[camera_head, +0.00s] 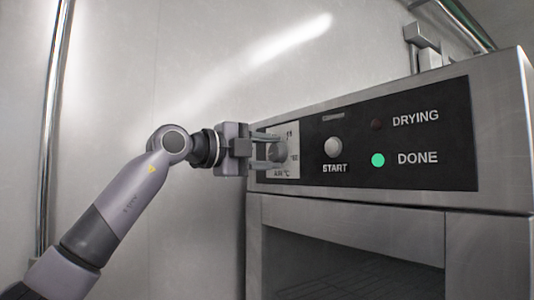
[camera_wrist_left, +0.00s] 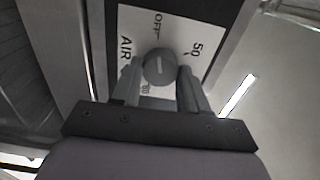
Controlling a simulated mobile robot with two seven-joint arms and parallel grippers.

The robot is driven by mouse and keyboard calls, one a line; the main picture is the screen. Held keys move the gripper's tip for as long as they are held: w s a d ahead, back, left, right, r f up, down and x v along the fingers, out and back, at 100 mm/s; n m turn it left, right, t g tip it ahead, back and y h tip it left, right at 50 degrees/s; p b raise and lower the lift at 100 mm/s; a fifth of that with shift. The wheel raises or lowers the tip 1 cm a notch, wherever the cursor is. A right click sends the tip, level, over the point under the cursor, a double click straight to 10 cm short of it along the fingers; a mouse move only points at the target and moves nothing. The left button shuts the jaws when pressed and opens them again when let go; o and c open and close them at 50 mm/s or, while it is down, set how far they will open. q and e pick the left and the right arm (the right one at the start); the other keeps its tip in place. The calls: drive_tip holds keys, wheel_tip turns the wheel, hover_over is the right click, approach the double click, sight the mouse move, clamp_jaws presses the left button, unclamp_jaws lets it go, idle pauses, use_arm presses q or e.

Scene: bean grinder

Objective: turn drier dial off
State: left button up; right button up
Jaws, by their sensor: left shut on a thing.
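The drier dial (camera_head: 279,153) is a round grey knob on a white label plate at the left end of the drier's black control panel (camera_head: 408,145). In the left wrist view the dial (camera_wrist_left: 158,66) shows with OFF, AIR and 50 printed around it. A small light mark is on its face; which label it points to is hard to tell. My left gripper (camera_head: 270,150) is shut on the dial, one finger on each side. The lower part of the label is partly hidden by the fingers. My right gripper is in neither view.
The START button (camera_head: 333,147) is right of the dial. The green DONE light (camera_head: 378,160) is lit and the DRYING light (camera_head: 377,124) is dark. The drier's opening (camera_head: 350,265) is below. A vertical metal pipe (camera_head: 52,130) runs along the left wall.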

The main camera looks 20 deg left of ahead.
use_arm(q)
drive_tip(key=o, duration=1.1)
drive_tip(key=shift+c, duration=0.2)
drive_tip(key=shift+s+a+f, duration=0.1)
drive_tip(key=shift+s+a, duration=0.25)
drive_tip(key=shift+s, duration=0.05)
drive_tip(key=b+v, duration=0.2)
drive_tip(key=v, duration=0.4)
